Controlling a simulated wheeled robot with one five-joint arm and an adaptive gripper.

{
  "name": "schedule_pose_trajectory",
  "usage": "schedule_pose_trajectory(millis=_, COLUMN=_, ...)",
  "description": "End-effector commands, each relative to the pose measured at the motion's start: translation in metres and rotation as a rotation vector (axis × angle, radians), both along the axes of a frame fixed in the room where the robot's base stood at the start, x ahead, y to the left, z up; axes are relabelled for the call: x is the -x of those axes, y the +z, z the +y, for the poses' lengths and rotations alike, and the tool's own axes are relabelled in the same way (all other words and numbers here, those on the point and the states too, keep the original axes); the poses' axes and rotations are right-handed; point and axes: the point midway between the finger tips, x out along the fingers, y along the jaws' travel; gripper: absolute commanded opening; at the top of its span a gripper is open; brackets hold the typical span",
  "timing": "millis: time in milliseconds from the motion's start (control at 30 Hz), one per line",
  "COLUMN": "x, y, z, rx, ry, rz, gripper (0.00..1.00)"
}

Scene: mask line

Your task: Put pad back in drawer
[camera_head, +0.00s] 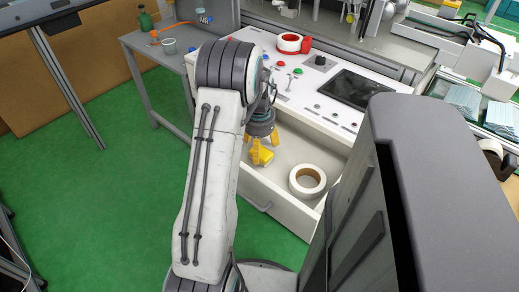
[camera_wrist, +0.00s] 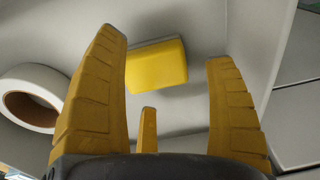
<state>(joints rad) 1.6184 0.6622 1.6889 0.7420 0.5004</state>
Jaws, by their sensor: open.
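The yellow pad (camera_head: 261,153) is inside the open white drawer (camera_head: 247,182), towards its left end. In the wrist view, the pad (camera_wrist: 156,66) shows as a yellow block on the pale drawer floor, with a shadow along its lower edge. My gripper (camera_head: 262,139) is over the drawer, right by the pad. In the wrist view, its yellow fingers (camera_wrist: 166,52) are spread apart with the pad showing beyond and between them. The fingers do not clamp the pad. Whether a fingertip touches it, I cannot tell.
A white tape roll (camera_head: 307,180) lies in the drawer, right of the pad. The control panel (camera_head: 300,85) above the drawer has buttons, a dark screen and a red tape dispenser (camera_head: 293,43). A grey side table (camera_head: 150,55) stands left. Green floor (camera_head: 95,200) is clear.

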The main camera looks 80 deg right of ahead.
Motion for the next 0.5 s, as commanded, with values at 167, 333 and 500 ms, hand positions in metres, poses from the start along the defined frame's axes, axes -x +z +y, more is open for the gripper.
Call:
schedule_pose_trajectory(millis=167, x=0.000, y=0.036, z=0.001, rx=0.004, ry=0.000, rz=0.000, gripper=0.78)
schedule_pose_trajectory(millis=333, x=0.001, y=0.064, z=0.002, rx=0.004, ry=0.000, rz=0.000, gripper=0.78)
schedule_pose_trajectory(millis=500, x=0.001, y=0.085, z=0.003, rx=0.002, ry=0.000, rz=0.000, gripper=0.78)
